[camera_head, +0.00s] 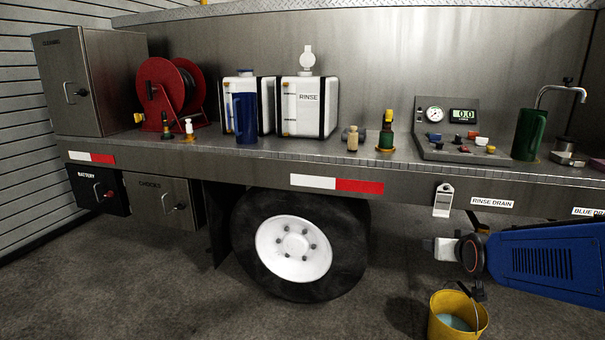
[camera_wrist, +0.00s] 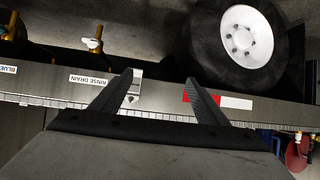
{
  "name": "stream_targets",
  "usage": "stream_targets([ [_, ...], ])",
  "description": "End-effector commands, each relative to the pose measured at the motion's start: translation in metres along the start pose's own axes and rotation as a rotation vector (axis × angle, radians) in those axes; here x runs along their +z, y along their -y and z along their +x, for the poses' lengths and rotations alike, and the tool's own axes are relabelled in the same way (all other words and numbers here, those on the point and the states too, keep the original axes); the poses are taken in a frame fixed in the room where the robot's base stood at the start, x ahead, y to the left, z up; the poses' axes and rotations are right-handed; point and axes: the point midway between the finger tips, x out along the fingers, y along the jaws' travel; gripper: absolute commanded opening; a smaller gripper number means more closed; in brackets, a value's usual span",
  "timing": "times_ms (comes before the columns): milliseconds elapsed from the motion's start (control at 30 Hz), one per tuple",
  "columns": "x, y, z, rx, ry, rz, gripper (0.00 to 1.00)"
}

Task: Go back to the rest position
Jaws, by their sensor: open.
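My gripper (camera_wrist: 160,88) is open in the wrist view, its two dark fingers spread wide with nothing between them. Beyond the fingers runs the metal edge of the deck, shown upside down. In the head view my blue arm reaches in from the lower right, and its end is below the deck edge, to the right of the wheel (camera_head: 295,249) and above a yellow bucket (camera_head: 441,322). The fingers are hard to make out in that view.
The deck holds a red hose reel (camera_head: 159,88), a white RINSE tank (camera_head: 304,107), a blue jug (camera_head: 245,118), a gauge panel (camera_head: 450,118) and a green jug (camera_head: 527,136). A white metal tag (camera_head: 443,200) hangs under the edge near my arm. The bucket holds bluish liquid.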

Motion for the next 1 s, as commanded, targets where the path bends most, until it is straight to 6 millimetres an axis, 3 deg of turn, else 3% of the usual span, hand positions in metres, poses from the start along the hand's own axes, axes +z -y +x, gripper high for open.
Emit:
stream_targets([
  [300,0.068,0.034,-0.098,-0.067,0.272,-0.053,0.68],
  [600,0.139,0.043,-0.194,-0.114,0.519,-0.113,0.68],
  [800,0.166,0.043,-0.228,-0.126,0.608,-0.137,0.68],
  [1000,0.170,0.042,-0.234,-0.128,0.626,-0.141,0.68],
])
